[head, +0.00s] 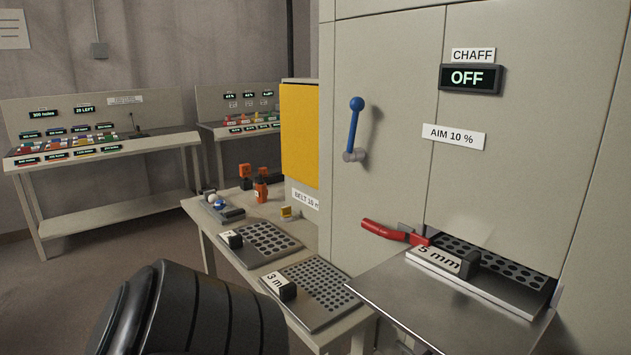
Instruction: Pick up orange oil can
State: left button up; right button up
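A small orange object that looks like the oil can (261,191) stands upright on the far part of the low grey workbench (207,240), near the machine's yellow panel. It is small in the view, so its spout and handle are hard to make out. Other orange and dark items (245,171) are close behind it. A dark ribbed part of my own arm fills the lower left of the head view, well short of the can. Neither of my grippers shows.
Perforated screens (320,303) and (270,240) lie on the bench. Another screen (500,270) sits in the machine's opening, with a red-handled tool (385,230) beside it. The grey machine (385,60) blocks the right. Control desks (105,150) stand behind; floor (100,265) at left is clear.

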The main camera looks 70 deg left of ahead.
aim_at(262, 192)
jog(key=u, duration=2.55)
jog(key=z, duration=0.25)
jog(key=i+j+z, duration=0.25)
jog(key=z, duration=0.15)
jog(key=i+j+z, duration=0.15)
jog(key=j+z, duration=0.2)
jog(key=i+j+z, duration=0.1)
jog(key=j, duration=0.35)
jog(key=i+j+z, duration=0.1)
jog(key=j, duration=0.4)
jog(key=i+j+z, duration=0.1)
jog(key=j, duration=0.35)
jog(key=i+j+z, duration=0.15)
jog(key=j, duration=0.35)
jog(key=i+j, duration=0.1)
jog(key=j, duration=0.35)
jog(key=i+j, duration=0.1)
jog(key=j, duration=0.85)
jog(key=i+j, duration=0.15)
jog(key=j, duration=0.3)
